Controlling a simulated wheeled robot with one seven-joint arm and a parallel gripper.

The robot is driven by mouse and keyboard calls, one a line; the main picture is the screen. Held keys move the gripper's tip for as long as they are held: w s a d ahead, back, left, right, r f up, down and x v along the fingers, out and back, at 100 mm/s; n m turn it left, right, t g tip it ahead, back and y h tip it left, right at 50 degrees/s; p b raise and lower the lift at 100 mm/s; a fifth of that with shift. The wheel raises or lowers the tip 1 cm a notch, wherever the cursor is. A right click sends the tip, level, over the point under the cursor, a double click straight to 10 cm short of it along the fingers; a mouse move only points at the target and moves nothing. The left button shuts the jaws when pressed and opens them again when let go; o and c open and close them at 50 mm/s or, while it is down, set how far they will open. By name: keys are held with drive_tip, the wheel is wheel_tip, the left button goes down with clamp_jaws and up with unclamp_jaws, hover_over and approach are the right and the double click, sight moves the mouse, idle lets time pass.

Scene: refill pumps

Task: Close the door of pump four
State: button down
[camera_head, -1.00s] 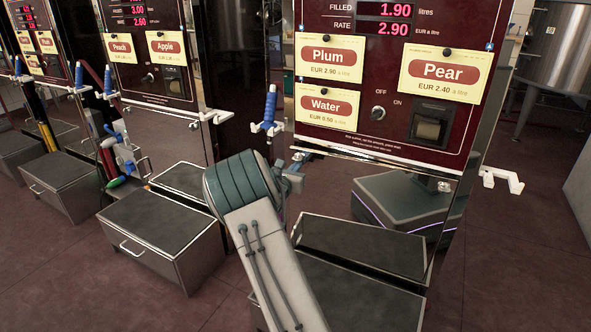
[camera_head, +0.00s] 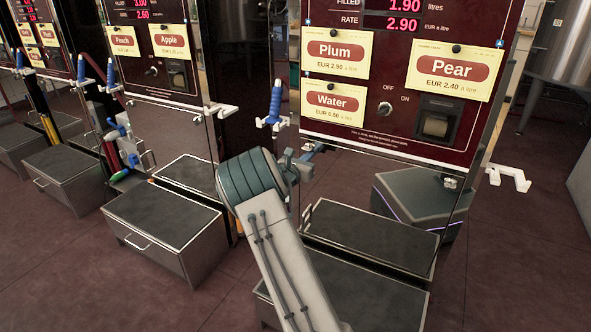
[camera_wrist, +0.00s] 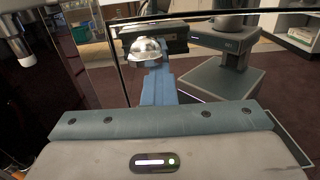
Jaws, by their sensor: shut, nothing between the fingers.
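The nearest pump (camera_head: 400,135) carries Plum, Pear and Water labels; I see no number on it. Below its dark red face is a mirror-like steel door panel (camera_head: 345,180), which reflects a grey wheeled base. I cannot tell whether this panel is fully shut or slightly ajar. My gripper (camera_head: 312,153) is at the panel's upper left, just below the red face; contact is not clear. In the wrist view my blue gripper fingers (camera_wrist: 158,85) point at the panel, close together, with a rounded shiny metal piece (camera_wrist: 147,48) at their tips. Nothing is visibly held.
A grey step box (camera_head: 350,295) stands below the panel, partly behind my arm. Another step box (camera_head: 165,220) stands before the Peach and Apple pump (camera_head: 150,50). A blue-handled nozzle (camera_head: 275,105) hangs left of the panel. A white bracket (camera_head: 508,177) sticks out right.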

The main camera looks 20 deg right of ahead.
drive_tip(key=p+v, duration=0.2)
drive_tip(key=v, duration=1.2)
drive_tip(key=shift+s, duration=0.2)
